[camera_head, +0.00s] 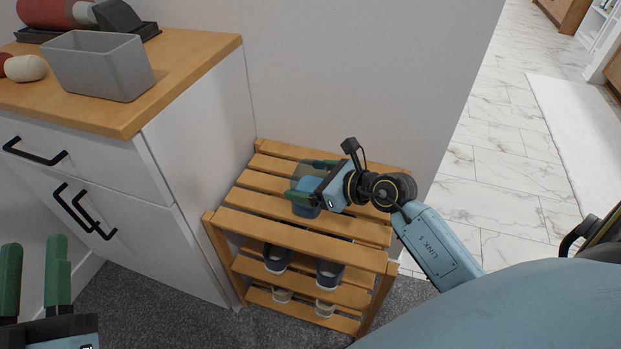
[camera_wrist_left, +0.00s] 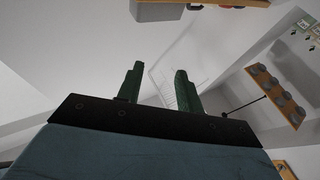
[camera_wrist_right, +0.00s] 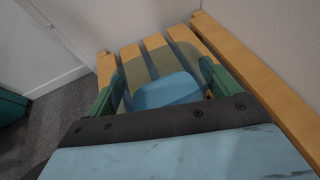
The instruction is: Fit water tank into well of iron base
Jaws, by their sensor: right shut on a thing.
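The water tank (camera_head: 303,205) has a blue part and a see-through, smoky body. It is at the top of the wooden rack; I cannot tell whether it touches the slats. My right gripper (camera_head: 312,178) is shut on it. In the right wrist view the tank (camera_wrist_right: 168,91) sits between the green fingers. A dark base (camera_head: 122,18) with a raised grey part, which looks like the iron base, stands at the back of the cabinet top; its well cannot be made out. My left gripper (camera_head: 33,275) is open and empty, low in front of the cabinet.
The slatted wooden rack (camera_head: 262,183) holds several shoes on lower shelves. A grey open bin (camera_head: 100,68) stands near the cabinet top's front, before the dark base. A red roll (camera_head: 45,12) and pale rolled item (camera_head: 25,68) lie nearby. The wall is close behind the rack.

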